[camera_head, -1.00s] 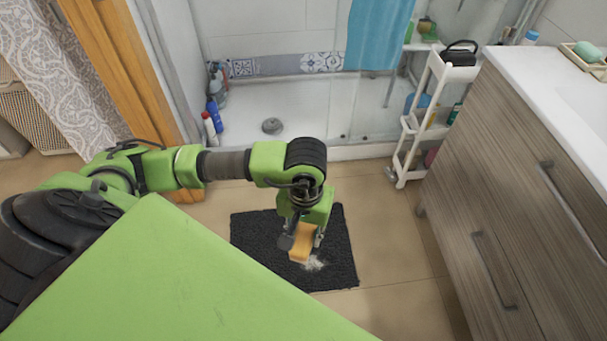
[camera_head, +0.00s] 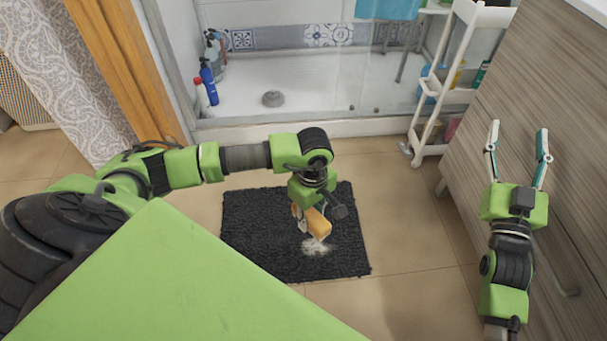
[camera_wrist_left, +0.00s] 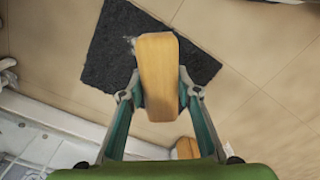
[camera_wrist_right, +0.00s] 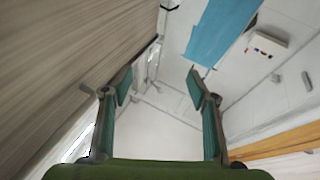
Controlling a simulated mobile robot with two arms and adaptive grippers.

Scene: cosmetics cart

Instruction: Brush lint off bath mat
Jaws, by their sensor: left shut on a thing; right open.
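A dark bath mat (camera_head: 262,248) lies on the tiled floor; it also shows in the left wrist view (camera_wrist_left: 108,62). A patch of pale lint (camera_head: 316,247) is on the mat right of its middle. My left gripper (camera_head: 307,216) is shut on a wooden brush (camera_head: 318,224) over the mat, close to the lint. In the left wrist view the brush (camera_wrist_left: 158,80) sits between both fingers and covers most of the lint. I cannot tell whether the brush touches the mat. My right gripper (camera_head: 518,160) is open and empty, in front of the wooden cabinet.
A white shelf cart (camera_head: 437,100) with bottles stands beyond the mat to the right. The wooden cabinet (camera_head: 490,90) bounds the right side. A shower tray (camera_head: 300,103) with bottles (camera_head: 209,85) lies behind. Bare floor (camera_head: 400,225) is clear right of the mat.

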